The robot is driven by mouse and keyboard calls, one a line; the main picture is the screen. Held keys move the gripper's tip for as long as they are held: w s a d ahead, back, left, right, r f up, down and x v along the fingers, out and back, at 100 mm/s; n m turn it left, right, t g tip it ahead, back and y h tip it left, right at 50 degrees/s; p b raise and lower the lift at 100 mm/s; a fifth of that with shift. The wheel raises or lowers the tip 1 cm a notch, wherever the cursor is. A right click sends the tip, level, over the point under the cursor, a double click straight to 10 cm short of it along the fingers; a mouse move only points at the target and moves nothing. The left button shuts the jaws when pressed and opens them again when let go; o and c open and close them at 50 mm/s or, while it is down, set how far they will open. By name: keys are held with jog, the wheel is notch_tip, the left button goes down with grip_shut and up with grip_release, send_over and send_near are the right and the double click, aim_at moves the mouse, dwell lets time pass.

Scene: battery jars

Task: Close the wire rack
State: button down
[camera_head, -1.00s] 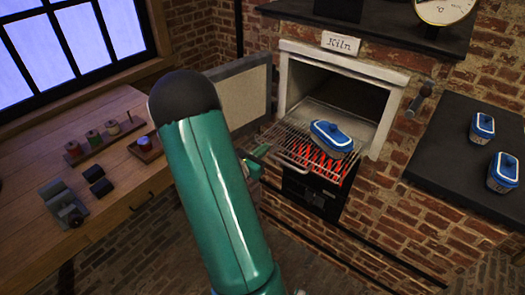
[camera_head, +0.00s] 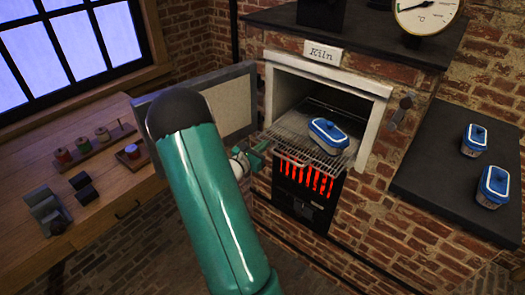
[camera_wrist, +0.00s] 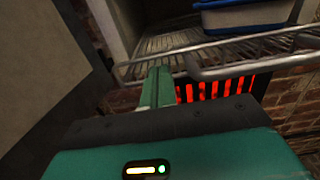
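The wire rack (camera_head: 284,130) is pulled partly out of the kiln's open mouth. A blue-and-white lidded jar (camera_head: 328,135) stands on it. The rack's front bar (camera_wrist: 250,70) crosses the wrist view, with the underside of the jar (camera_wrist: 245,16) above it. My gripper (camera_head: 257,152) is at the left front corner of the rack. In the wrist view its green fingers (camera_wrist: 156,85) look pressed together, with nothing visible between them. They point towards the rack just left of the bar's bend. I cannot tell whether they touch it.
The kiln door (camera_head: 225,103) stands open at the left, close to my arm. Red-glowing bars (camera_head: 305,182) are below the rack. Two more jars (camera_head: 475,140) (camera_head: 493,187) stand on the dark right-hand counter (camera_head: 425,180). A wooden workbench (camera_head: 110,190) is at the left.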

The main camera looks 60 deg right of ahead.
aim_at(295, 123)
jog(key=s+d, duration=0.1)
jog(key=d, duration=0.5)
jog(key=s+d, duration=0.1)
jog(key=d, duration=0.5)
jog(key=s+d, duration=0.1)
jog(key=d, duration=0.5)
jog(key=shift+d, duration=0.35)
jog(key=shift+s+d+r, duration=0.1)
jog(key=shift+d, duration=0.15)
jog(key=shift+d+r, duration=0.15)
jog(key=shift+r, duration=0.05)
jog(key=shift+s+d, duration=0.1)
jog(key=shift+s, duration=0.05)
